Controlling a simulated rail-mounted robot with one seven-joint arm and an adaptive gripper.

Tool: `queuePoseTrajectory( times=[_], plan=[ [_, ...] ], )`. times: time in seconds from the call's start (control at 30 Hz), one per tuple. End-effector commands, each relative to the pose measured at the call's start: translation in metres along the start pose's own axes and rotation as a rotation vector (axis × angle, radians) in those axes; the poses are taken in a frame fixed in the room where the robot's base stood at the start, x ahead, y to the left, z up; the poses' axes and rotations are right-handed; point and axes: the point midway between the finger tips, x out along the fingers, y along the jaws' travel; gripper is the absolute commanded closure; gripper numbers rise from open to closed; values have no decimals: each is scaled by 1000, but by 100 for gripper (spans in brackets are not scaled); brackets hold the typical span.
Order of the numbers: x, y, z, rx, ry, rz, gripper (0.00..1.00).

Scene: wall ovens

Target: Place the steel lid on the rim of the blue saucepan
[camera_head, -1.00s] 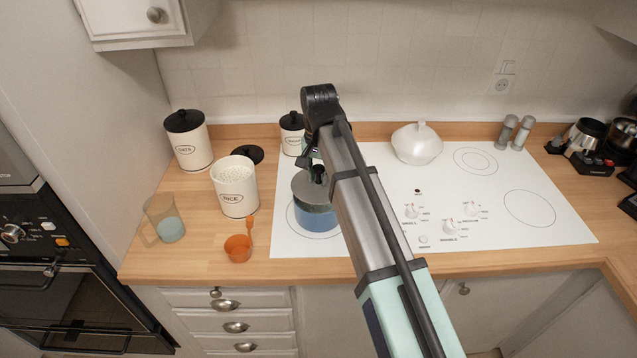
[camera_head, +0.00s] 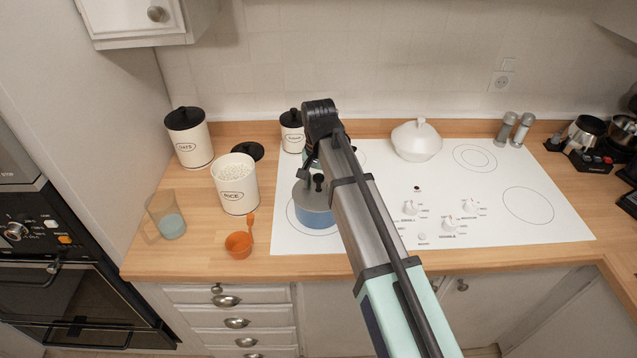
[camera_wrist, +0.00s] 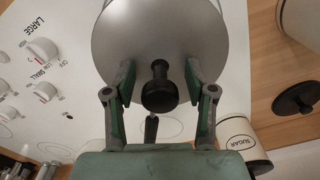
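The steel lid (camera_head: 313,197), grey with a black knob (camera_head: 319,182), covers the top of the blue saucepan (camera_head: 316,219) on the left part of the hob. It looks level, though my arm hides part of the right side. My gripper (camera_wrist: 160,70) is open in the wrist view, with a finger on each side of the knob and a visible gap to both. The lid (camera_wrist: 160,35) fills the upper middle there and hides the saucepan body. In the head view my gripper is just behind and above the knob, partly hidden by my arm.
Left of the hob (camera_head: 450,180) stand the rice canister (camera_head: 238,192), an orange cup (camera_head: 238,246) and a measuring jug (camera_head: 166,219). The sugar canister (camera_head: 292,138) stands close behind my gripper. A white lidded dish (camera_head: 416,143) is right of my arm.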

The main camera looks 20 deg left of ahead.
Motion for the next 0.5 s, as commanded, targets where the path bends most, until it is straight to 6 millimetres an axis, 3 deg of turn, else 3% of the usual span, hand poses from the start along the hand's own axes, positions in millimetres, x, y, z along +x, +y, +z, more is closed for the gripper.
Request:
queuePoseTrajectory(
  times=[0.3,0.5],
  plan=[
    [-6,0,0,0,1,-1,45],
    [-30,-1,-1,0,2,-2,45]
  ],
)
